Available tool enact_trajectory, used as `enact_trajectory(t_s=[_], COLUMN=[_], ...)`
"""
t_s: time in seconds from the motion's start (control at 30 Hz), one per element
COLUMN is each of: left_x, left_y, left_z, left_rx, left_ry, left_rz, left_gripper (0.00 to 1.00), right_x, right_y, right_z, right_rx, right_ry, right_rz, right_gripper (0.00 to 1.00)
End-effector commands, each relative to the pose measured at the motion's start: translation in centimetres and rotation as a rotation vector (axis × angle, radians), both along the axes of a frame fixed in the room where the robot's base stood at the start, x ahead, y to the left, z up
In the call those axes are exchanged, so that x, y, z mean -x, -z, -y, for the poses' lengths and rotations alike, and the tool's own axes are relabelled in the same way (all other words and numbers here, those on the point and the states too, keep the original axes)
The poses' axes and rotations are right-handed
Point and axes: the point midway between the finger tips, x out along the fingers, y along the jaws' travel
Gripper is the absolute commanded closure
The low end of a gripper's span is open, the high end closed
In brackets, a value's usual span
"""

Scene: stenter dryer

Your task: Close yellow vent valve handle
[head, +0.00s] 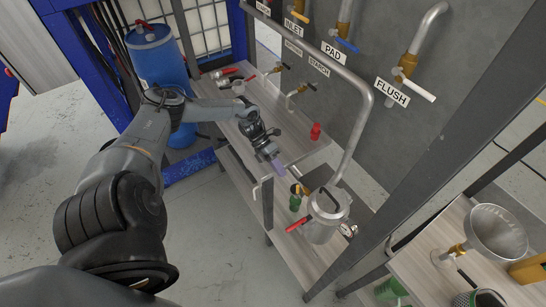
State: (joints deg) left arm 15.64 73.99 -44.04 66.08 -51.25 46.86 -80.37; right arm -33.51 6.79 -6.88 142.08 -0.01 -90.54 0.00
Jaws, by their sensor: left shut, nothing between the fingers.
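No sign reading VENT can be made out, so I cannot tell whether this is the vent valve. My left gripper (277,167) is shut and empty. It points down beside the lower wooden shelf's front edge, well below and apart from that handle. My right gripper is not in view.
A red bottle (315,131) stands on the bench. A blue barrel (158,60) is behind my arm. A grey post (440,130) crosses the right side.

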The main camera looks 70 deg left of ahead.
Motion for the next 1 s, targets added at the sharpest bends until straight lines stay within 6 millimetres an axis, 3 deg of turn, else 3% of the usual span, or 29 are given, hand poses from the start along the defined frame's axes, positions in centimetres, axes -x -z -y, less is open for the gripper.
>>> enact_trajectory(t_s=[0.1,0.4,1.0], left_x=[-0.7,-1.9,-2.4], left_y=[1.2,0.7,0.6], left_z=[1.6,4.5,5.8], left_rx=[0.002,0.000,0.000], left_ry=[-0.001,0.000,0.003], left_rz=[0.000,0.000,0.003], left_gripper=[1.00,1.00,1.00], right_x=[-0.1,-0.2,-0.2], right_y=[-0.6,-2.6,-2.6], right_z=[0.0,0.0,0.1], right_rx=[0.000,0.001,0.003], right_ry=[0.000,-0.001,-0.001], right_rz=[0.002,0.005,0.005], right_gripper=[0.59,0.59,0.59])
